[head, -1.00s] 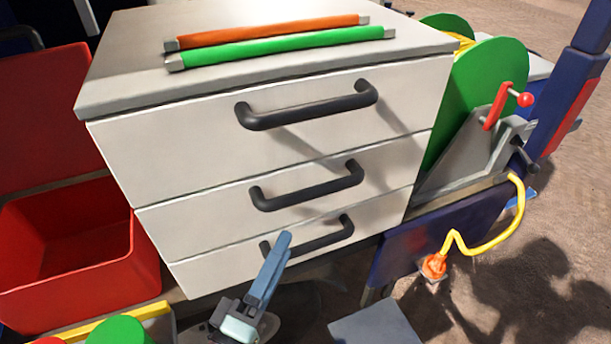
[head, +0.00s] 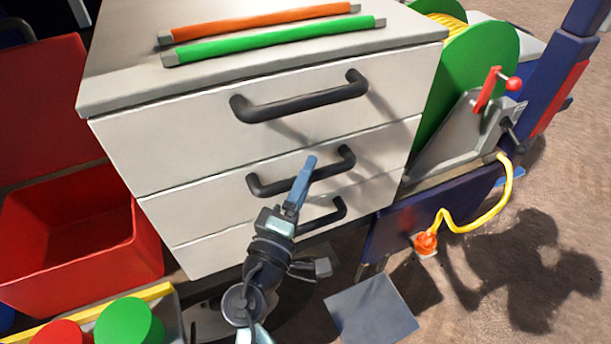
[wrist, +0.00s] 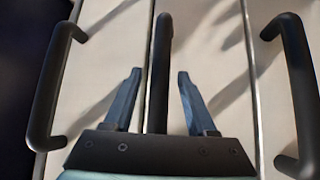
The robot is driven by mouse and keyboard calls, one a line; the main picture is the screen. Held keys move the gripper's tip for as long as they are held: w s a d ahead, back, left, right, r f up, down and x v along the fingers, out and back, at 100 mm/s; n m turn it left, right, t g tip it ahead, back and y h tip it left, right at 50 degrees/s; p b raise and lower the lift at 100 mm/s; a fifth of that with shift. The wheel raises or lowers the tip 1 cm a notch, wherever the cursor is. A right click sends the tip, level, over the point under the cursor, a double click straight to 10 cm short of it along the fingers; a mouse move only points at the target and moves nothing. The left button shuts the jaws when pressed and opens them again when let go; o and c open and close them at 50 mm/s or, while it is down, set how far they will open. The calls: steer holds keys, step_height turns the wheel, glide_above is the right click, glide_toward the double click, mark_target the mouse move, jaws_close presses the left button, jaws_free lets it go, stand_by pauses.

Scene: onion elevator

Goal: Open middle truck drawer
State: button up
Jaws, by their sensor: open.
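The white drawer cabinet holds three stacked drawers, all closed flush. The middle drawer (head: 210,182) has a dark bar handle (head: 265,187). My gripper (head: 309,163) is open, with its blue fingers crossing in front of this handle in the head view. In the wrist view, the middle handle (wrist: 161,50) runs between the two spread fingers of my gripper (wrist: 158,74), one finger on each side. I cannot tell whether either finger touches it. The top drawer handle (head: 300,103) is above, and the bottom drawer handle (head: 325,218) is partly hidden by my arm.
An orange bar (head: 260,22) and a green bar (head: 275,40) lie on the cabinet top. A red bin (head: 75,245) stands left. A green reel (head: 490,55) with a red crank stands right. A yellow hose (head: 480,222) hangs below it.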

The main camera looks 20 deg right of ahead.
jaws_close()
stand_by(1.3)
